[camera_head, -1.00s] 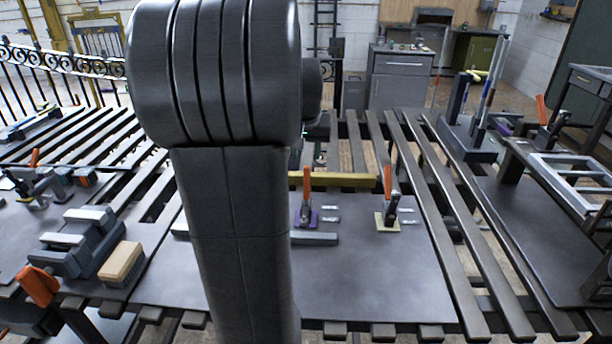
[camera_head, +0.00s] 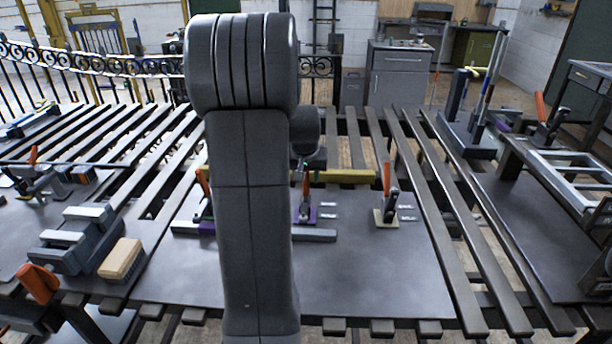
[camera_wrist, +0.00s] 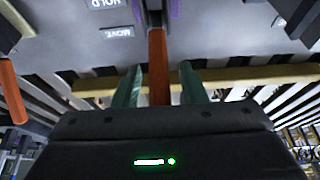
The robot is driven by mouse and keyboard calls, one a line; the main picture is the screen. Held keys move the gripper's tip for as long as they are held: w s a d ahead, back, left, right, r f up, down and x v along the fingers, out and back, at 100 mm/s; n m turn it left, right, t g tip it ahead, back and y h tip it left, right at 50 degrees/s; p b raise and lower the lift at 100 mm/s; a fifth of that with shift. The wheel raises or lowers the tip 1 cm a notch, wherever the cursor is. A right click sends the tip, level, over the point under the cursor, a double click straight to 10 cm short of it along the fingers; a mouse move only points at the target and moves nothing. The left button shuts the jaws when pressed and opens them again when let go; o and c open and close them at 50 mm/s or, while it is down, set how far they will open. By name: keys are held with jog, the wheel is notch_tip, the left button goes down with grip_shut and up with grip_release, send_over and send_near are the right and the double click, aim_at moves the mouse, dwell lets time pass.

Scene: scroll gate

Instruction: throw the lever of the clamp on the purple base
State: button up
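The clamp on the purple base (camera_head: 305,215) stands on the grey plate in the head view, its orange lever (camera_head: 306,187) upright. In the wrist view this lever (camera_wrist: 158,62) lies between the two greenish fingers of my gripper (camera_wrist: 160,88). The fingers are apart, with a narrow gap on each side of the lever, so the gripper looks open around it. Part of the purple base (camera_wrist: 175,8) shows at the top edge of the wrist view. In the head view my arm hides most of the gripper.
A clamp on a yellowish base (camera_head: 385,217) stands to the right, its red lever up. Another orange-levered clamp (camera_head: 203,185) is partly behind my arm at left. A yellow bar (camera_head: 345,177) runs behind the clamps. The front of the plate (camera_head: 370,275) is clear.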

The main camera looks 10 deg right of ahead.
aim_at(306, 183)
grip_shut()
jog(key=shift+s+f+t+b, duration=0.25)
jog(key=shift+t+b, duration=0.15)
jog(key=shift+b, duration=0.7)
jog(key=s+t+b, duration=0.1)
jog(key=b, duration=0.3)
jog(key=s+t+h+b, duration=0.1)
jog(key=t+b, duration=0.1)
jog(key=b, duration=0.3)
jog(key=shift+s+a+r, duration=0.15)
jog(key=shift+s+a, duration=0.05)
jog(key=shift+a, duration=0.2)
jog(key=shift+r, duration=0.1)
grip_release()
